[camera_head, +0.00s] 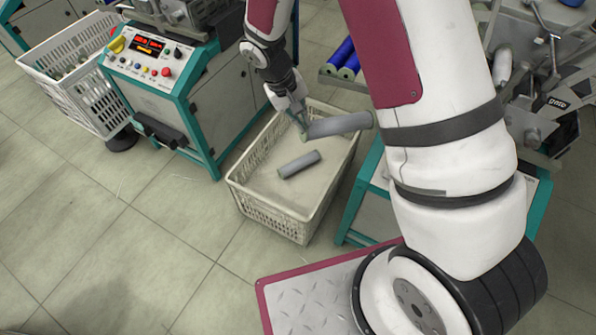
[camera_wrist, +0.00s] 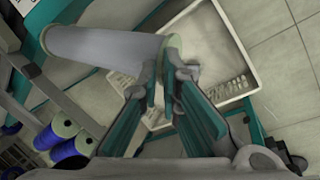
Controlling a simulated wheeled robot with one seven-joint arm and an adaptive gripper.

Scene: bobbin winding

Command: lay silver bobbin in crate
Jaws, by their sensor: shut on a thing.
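My gripper (camera_head: 304,127) is shut on one end of a silver bobbin (camera_head: 340,125), which lies nearly level and reaches to the right. In the head view it hangs over the white crate (camera_head: 258,208). In the wrist view the bobbin (camera_wrist: 95,46) extends left from my gripper (camera_wrist: 166,85), and the crate (camera_wrist: 246,65) shows behind. Another silver bobbin (camera_head: 299,164) lies on the crate floor, apart from the held one. How high the held bobbin is above the crate cannot be told exactly.
A teal machine with a control panel (camera_head: 151,56) stands left of the crate, with another white basket (camera_head: 88,98) beside it. Blue bobbins (camera_head: 346,62) lie on a rack behind. A teal frame (camera_head: 358,205) stands close on the crate's right. Open floor lies in front left.

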